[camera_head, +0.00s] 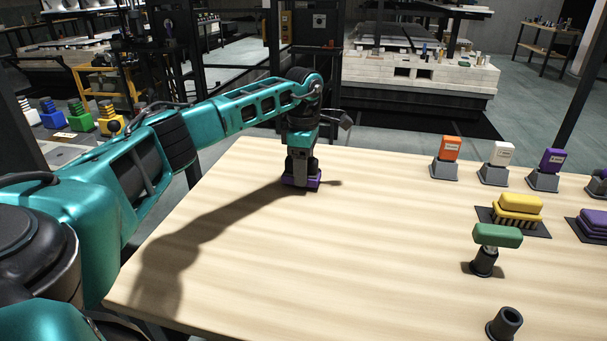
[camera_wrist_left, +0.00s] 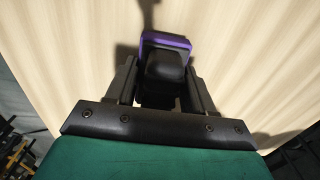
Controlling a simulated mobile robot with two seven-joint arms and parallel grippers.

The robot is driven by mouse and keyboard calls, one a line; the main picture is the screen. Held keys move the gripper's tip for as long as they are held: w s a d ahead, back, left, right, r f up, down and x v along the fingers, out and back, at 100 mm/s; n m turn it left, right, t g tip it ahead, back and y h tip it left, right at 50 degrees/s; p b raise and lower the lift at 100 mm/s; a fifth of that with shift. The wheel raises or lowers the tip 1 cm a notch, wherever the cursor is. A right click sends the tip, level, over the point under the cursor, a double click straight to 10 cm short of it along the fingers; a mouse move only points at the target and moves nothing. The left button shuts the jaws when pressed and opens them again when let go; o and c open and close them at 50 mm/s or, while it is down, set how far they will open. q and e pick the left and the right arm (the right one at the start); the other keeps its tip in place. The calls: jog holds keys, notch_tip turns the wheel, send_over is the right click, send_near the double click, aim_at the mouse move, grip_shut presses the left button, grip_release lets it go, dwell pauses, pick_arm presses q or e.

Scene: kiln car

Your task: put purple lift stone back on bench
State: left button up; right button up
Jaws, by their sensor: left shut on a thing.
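The purple lift stone (camera_head: 314,183) is at the far left part of the wooden bench (camera_head: 330,250), under my left gripper (camera_head: 301,174). Its purple edge and dark upper part also show in the left wrist view (camera_wrist_left: 166,42), between the two fingers. My left gripper in that view (camera_wrist_left: 163,80) is shut on the stone's dark part. The stone is at or just above the bench top; I cannot tell if it touches. Much of it is hidden by the gripper. My right gripper is not in view.
Orange (camera_head: 450,148), white (camera_head: 502,154) and purple (camera_head: 552,160) labelled blocks stand in grey holders at the right. Yellow (camera_head: 520,203) and purple (camera_head: 593,222) pieces lie on dark mats. The bench middle is clear.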

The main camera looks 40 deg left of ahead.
pick_arm(q)
jog(key=shift+f, duration=0.55)
jog(key=shift+f, duration=0.15)
jog(key=o, duration=1.1)
notch_tip(320, 180, up, 12)
jog(key=p, duration=0.2)
jog(key=shift+p, duration=0.3)
